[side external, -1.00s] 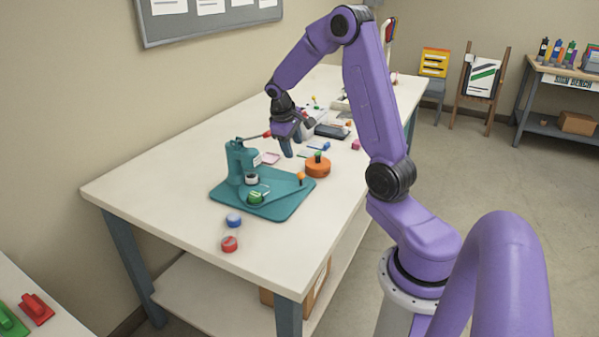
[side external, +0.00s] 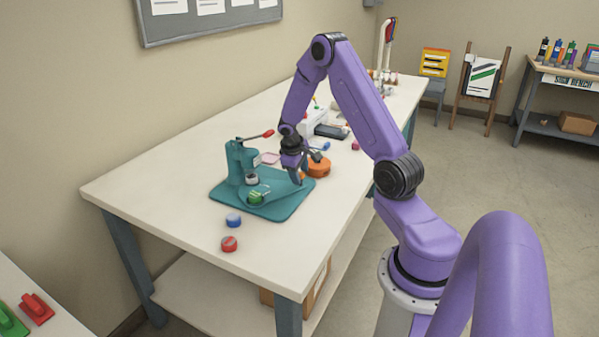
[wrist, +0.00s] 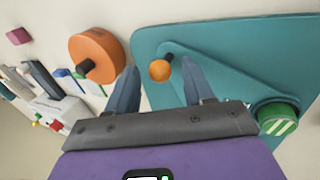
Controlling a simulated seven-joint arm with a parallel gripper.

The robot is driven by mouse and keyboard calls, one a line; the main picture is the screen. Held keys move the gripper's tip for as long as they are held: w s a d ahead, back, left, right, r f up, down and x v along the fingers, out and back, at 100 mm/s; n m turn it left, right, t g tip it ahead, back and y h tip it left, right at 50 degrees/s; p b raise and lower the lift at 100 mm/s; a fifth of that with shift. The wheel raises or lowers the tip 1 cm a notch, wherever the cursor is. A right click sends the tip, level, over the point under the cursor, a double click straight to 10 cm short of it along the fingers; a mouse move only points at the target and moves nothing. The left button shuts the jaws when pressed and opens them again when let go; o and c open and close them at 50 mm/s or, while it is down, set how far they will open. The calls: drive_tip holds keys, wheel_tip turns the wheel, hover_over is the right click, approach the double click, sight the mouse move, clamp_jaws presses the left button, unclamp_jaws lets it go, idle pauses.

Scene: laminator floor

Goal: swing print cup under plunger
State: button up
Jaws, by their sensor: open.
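The teal press (side external: 243,158) stands on its teal base plate (side external: 284,208), with a red-tipped lever at the top. A green print cup (side external: 256,197) with white stripes sits on the swing arm, in front of the press column and out to the side of the plunger. It also shows at right in the wrist view (wrist: 278,121). The swing arm's orange knob (wrist: 160,70) stands at its other end. My gripper (side external: 298,178) is open, low over that end of the base. In the wrist view the knob appears between my fingertips (wrist: 160,82); contact cannot be told.
An orange disc (side external: 319,169) with a dark knob lies close beside my gripper. A blue cap (side external: 233,220) and a red cap (side external: 229,244) lie near the table's front. Small items and a dark tray (side external: 332,131) lie farther back. The left tabletop is clear.

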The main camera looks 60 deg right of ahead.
clamp_jaws()
